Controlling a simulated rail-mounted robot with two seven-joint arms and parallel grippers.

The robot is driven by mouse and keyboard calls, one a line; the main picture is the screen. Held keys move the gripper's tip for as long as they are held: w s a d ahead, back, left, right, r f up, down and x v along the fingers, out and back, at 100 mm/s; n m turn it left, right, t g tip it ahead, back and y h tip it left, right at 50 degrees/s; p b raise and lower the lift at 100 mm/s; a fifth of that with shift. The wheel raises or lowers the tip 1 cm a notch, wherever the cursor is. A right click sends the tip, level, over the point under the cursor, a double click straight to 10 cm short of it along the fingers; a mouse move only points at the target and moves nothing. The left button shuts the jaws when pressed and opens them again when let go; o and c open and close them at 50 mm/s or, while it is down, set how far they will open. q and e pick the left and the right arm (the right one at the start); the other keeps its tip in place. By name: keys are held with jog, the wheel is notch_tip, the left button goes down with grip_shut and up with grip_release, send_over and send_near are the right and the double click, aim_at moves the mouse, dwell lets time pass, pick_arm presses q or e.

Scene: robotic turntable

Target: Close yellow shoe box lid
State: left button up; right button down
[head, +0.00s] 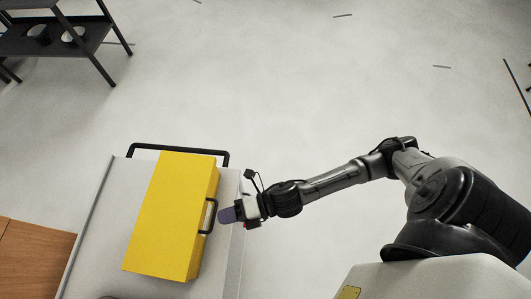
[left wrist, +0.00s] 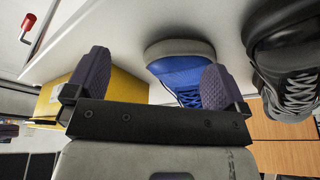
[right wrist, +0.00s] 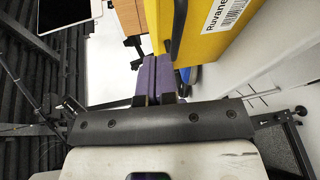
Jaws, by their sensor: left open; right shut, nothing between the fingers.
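The yellow shoe box (head: 170,215) lies on a white surface in the head view. Its broad yellow top shows as one flat panel, and I cannot tell if the lid is fully down. A black handle (head: 211,217) is on its right side. My right gripper (head: 228,214) is shut and empty, close beside that handle. In the right wrist view its fingertips (right wrist: 155,78) are together near the handle (right wrist: 178,28) and the yellow box (right wrist: 212,38). My left gripper (left wrist: 155,82) is open and empty in the left wrist view, with part of the yellow box (left wrist: 48,104) beyond its left finger.
In the left wrist view, a blue shoe (left wrist: 180,62) shows beyond the open fingers, and a black shoe (left wrist: 287,65) is to the right. The white cart (head: 95,235) has a black rail (head: 180,148) at its far end. A dark shelf (head: 50,38) stands back left.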

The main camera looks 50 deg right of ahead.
pick_arm(q)
jog(key=shift+w+a+r, duration=0.1)
jog(key=shift+r, duration=0.2)
jog(key=shift+d+b, duration=0.2)
jog(key=shift+b, duration=0.15)
pick_arm(e)
jog(key=v, duration=1.1)
jog(key=shift+r, duration=0.4)
